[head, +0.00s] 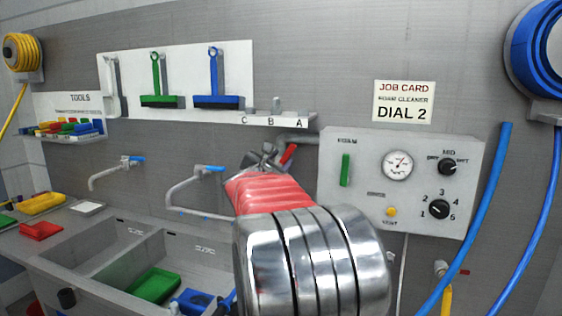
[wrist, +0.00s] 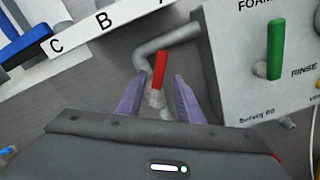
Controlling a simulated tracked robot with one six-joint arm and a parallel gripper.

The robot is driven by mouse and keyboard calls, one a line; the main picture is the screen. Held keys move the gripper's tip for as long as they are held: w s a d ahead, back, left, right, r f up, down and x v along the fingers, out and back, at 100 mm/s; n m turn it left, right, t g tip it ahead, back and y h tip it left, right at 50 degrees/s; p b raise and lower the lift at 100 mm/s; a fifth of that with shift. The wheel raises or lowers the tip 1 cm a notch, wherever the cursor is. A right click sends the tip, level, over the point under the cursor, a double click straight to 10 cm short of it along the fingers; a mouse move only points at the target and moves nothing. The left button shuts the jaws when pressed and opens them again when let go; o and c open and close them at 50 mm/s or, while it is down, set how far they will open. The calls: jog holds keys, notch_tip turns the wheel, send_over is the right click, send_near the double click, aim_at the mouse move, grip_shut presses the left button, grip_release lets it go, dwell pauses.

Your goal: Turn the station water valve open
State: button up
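The water valve has a red lever handle (head: 288,154) on a grey pipe left of the control panel. In the wrist view the red lever (wrist: 159,70) stands nearly upright, tilted slightly right at the top, on the grey pipe (wrist: 168,41). My gripper (wrist: 156,84) is open, its two purple fingers on either side of the lever's lower part and pipe fitting. I cannot tell whether a finger touches it. In the head view my gripper (head: 262,157) is at the valve, partly hidden by my red and silver arm.
The control panel (head: 335,209) with a green handle (head: 345,170), gauge and dials is close on the right. A shelf (head: 262,119) marked C, B, A is above left. Sinks with taps (head: 193,182) lie below left. A blue hose (head: 478,215) hangs at right.

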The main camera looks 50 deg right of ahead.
jog(key=shift+s+a+m, duration=0.2)
jog(key=shift+a+m, duration=0.1)
jog(key=shift+a, duration=0.15)
jog(key=c, duration=0.3)
jog(key=s+a+m, duration=0.1)
jog(key=a, duration=0.1)
jog(key=s+a+f+m+y, duration=0.1)
jog(key=a+m, duration=0.1)
jog(key=a, duration=0.1)
jog(key=s+a+f+m+y, duration=0.1)
jog(key=a, duration=0.2)
jog(key=shift+s+f+g, duration=0.15)
jog(key=shift+s+g, duration=0.1)
jog(key=shift+g, duration=0.15)
grip_shut()
jog(key=s+a+f+m+y, duration=0.4)
jog(key=s+a+f+y, duration=0.1)
jog(key=a, duration=0.9)
jog(key=s+a+f+m+y, duration=0.4)
jog(key=s+a+f, duration=0.4)
jog(key=a, duration=0.6)
jog(key=s+a+f+m+y, duration=0.4)
jog(key=a+f, duration=0.4)
jog(key=a, duration=0.6)
jog(key=s+y, duration=0.1)
jog(key=s, duration=0.1)
jog(key=shift+s+a+y, duration=0.15)
jog(key=shift+s+y, duration=0.15)
jog(key=shift+s, duration=0.05)
